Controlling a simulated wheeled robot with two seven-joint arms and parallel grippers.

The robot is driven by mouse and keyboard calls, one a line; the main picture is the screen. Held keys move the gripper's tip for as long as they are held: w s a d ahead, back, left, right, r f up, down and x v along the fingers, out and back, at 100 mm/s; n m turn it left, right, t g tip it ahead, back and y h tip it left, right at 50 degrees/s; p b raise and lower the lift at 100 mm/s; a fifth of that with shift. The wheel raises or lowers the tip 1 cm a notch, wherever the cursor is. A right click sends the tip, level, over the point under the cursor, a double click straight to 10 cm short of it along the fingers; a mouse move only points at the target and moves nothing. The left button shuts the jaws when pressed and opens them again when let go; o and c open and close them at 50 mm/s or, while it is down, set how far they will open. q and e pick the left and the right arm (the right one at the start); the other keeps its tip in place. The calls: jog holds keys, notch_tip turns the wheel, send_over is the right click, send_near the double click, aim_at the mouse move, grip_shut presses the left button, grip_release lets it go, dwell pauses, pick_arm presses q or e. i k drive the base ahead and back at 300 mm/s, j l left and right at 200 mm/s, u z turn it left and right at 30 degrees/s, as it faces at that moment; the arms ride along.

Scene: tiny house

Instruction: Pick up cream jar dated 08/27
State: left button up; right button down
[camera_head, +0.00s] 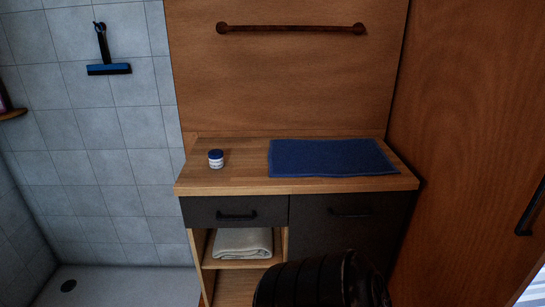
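A small cream jar (216,159) with a dark blue lid and a white body stands upright on the left part of the wooden countertop (240,183). Any date on its label is too small to read. No gripper shows in the head view, and nothing touches the jar.
A blue towel (330,158) lies flat on the counter to the right of the jar. Dark drawer fronts (236,211) and a shelf with a folded towel (242,242) are below. A wooden door or panel (470,130) bounds the right side. A tiled shower (80,190) is at left.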

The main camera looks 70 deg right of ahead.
aim_at(216, 156)
jog(key=k+z, duration=0.15)
jog(key=z, duration=1.6)
